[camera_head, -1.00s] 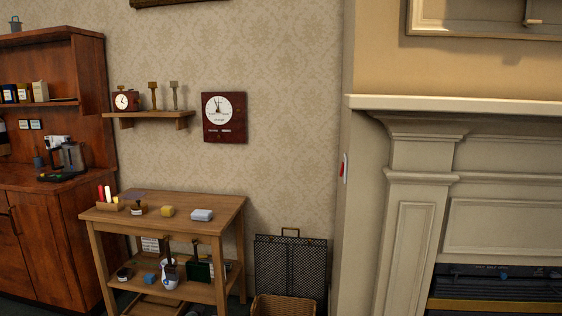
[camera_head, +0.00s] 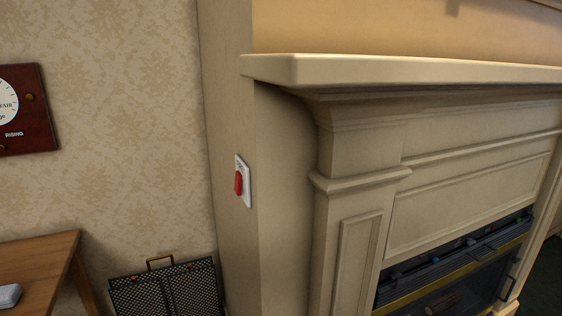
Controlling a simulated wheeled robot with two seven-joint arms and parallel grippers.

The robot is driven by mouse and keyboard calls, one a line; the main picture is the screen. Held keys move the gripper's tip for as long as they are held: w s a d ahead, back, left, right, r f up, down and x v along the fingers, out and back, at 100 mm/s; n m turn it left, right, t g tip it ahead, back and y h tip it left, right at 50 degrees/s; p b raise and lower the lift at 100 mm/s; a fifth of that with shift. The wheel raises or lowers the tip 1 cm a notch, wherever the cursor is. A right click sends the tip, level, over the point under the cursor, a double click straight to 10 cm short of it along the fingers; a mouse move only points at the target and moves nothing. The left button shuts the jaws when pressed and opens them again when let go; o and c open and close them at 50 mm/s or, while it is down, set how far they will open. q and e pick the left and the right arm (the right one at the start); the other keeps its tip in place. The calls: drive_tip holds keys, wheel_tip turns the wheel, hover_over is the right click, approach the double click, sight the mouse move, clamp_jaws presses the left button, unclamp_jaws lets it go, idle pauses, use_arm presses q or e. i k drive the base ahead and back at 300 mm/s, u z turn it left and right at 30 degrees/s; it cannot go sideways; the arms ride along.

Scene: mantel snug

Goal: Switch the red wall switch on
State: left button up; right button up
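The red wall switch (camera_head: 238,183) is a red rocker on a white plate (camera_head: 247,181). It is mounted on the narrow left side face of the cream chimney breast, left of the fireplace surround, and is seen at an angle. I cannot tell from this view whether it is on or off. Neither of my grippers shows in the head view.
A cream mantel shelf (camera_head: 400,68) juts out above and right of the switch. The fireplace opening (camera_head: 455,275) is at lower right. A black mesh screen (camera_head: 165,290) stands below left, beside a wooden table (camera_head: 35,262). A dark red wall dial (camera_head: 30,135) hangs at left.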

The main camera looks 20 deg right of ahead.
sight(238, 179)
drive_tip(key=z, duration=0.3)
drive_tip(key=i, duration=0.5)
drive_tip(key=z, duration=1.6)
drive_tip(key=k, duration=1.2)
drive_tip(key=u, duration=1.75)
drive_tip(key=i, duration=0.5)
drive_tip(key=z, duration=0.05)
